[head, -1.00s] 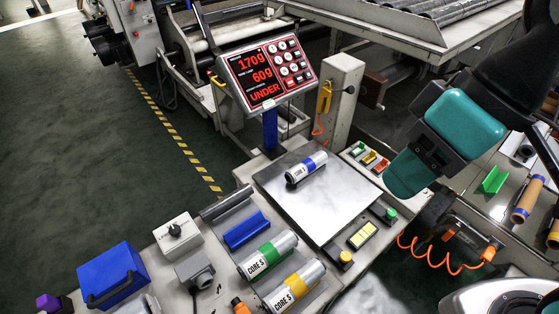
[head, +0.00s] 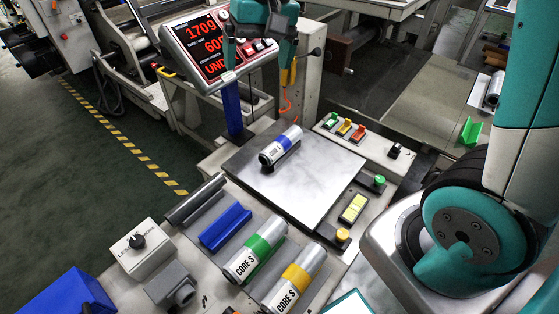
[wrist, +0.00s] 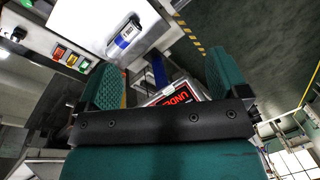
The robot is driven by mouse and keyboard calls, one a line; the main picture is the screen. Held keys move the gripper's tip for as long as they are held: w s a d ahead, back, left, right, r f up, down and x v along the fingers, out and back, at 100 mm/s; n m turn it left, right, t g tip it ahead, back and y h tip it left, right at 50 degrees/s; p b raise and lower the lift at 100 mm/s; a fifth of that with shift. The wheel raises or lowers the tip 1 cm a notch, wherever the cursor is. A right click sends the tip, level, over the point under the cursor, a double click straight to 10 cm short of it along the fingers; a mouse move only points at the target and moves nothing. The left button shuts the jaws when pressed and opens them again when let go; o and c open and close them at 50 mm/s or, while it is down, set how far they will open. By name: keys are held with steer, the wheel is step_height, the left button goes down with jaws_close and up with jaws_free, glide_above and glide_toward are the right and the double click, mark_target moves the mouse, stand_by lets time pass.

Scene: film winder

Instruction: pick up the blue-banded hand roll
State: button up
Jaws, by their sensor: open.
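The blue-banded hand roll (head: 281,147) is a small silver cylinder with a blue band and a white label. It lies on the flat metal scale plate (head: 312,190), towards its back left. In the wrist view the roll (wrist: 126,35) shows beyond the fingers, near the top. My gripper (head: 254,52) is above and behind the roll in the head view, in front of the scale display, apart from the roll. Its two teal fingers also show spread wide in the wrist view (wrist: 165,82), with nothing between them.
The scale display (head: 205,55) on its blue post stands behind the plate and reads 170g. Green-banded (head: 254,251) and yellow-banded (head: 296,279) rolls lie in front, beside an empty blue cradle (head: 225,228). Buttons (head: 343,127) line the plate's right side.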

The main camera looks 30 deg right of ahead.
steer(key=w+d+f+m+h+b, duration=0.1)
steer(key=w+d+f+m+b, duration=0.25)
steer(key=w+f, duration=0.3)
steer(key=w+d+f+m+b, duration=0.3)
steer(key=w+d+f+b, duration=0.15)
steer(key=f, duration=0.35)
steer(key=m+h+b, duration=0.1)
steer(key=m+b, duration=0.4)
steer(key=b, duration=0.1)
glide_above(281, 139)
step_height(281, 139, down, 12)
steer(key=r, duration=0.1)
steer(key=shift+m+g, duration=0.25)
steer(key=shift+g, duration=0.15)
step_height(281, 139, down, 12)
steer(key=shift+a+r+b, duration=0.1)
steer(key=shift+r+b, duration=0.1)
steer(key=shift+b, duration=0.85)
steer(key=shift+s+f+b, duration=0.1)
steer(key=shift+f+b, duration=0.35)
steer(key=shift+f, duration=2.65)
steer(key=c, duration=1.1)
